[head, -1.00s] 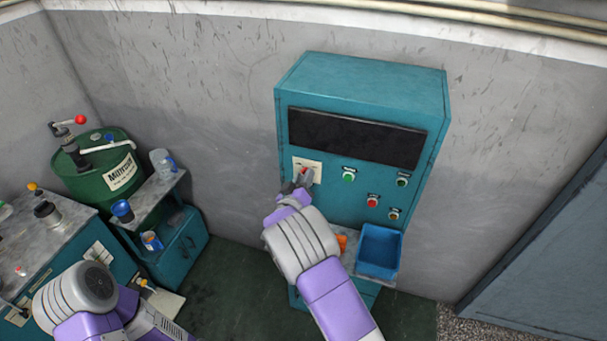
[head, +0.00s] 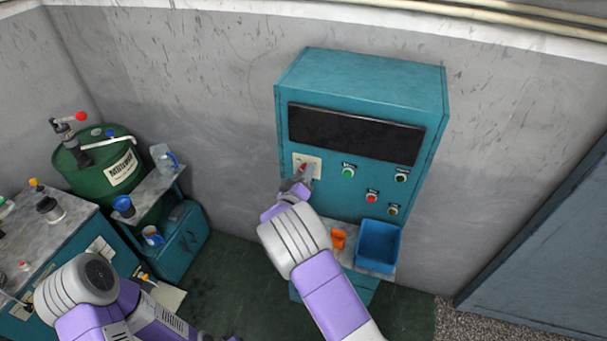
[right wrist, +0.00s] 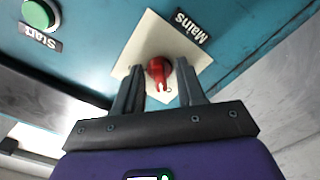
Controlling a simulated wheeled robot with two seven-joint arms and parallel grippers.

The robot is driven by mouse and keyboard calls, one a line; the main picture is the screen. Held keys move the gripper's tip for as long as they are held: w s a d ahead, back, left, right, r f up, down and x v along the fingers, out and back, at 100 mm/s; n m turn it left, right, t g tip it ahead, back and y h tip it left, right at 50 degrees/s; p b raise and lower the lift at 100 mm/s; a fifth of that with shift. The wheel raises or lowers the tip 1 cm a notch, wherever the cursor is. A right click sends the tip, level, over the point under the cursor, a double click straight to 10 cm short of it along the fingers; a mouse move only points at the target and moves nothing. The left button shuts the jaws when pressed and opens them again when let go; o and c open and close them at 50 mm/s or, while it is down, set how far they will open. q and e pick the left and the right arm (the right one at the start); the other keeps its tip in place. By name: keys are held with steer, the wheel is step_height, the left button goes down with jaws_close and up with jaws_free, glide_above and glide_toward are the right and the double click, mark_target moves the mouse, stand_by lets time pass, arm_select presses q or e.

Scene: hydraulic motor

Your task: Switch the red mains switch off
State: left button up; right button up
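The red mains switch (right wrist: 158,72) sits on a cream plate (right wrist: 130,72) with a "Mains" label, on the front of the teal control cabinet (head: 365,85). In the head view the switch (head: 304,167) is small and partly hidden by my right gripper (head: 303,183). In the right wrist view my right gripper (right wrist: 160,78) is open, with one dark finger on each side of the red knob. The knob's lever points toward the gripper body; I see no clear contact. My left arm is low at the left; only a dark sliver at the bottom edge may be its gripper.
A green start button (head: 348,172), a red button (head: 371,197) and other controls are close to the switch. A blue bin (head: 378,247) and an orange object (head: 338,238) sit on the shelf below. A green drum (head: 98,165) and workbench are at left.

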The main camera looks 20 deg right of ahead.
steer(key=b+v, duration=0.1)
steer(key=v, duration=0.6)
steer(key=shift+s+a, duration=0.15)
steer(key=shift+s, duration=0.1)
stand_by(0.5)
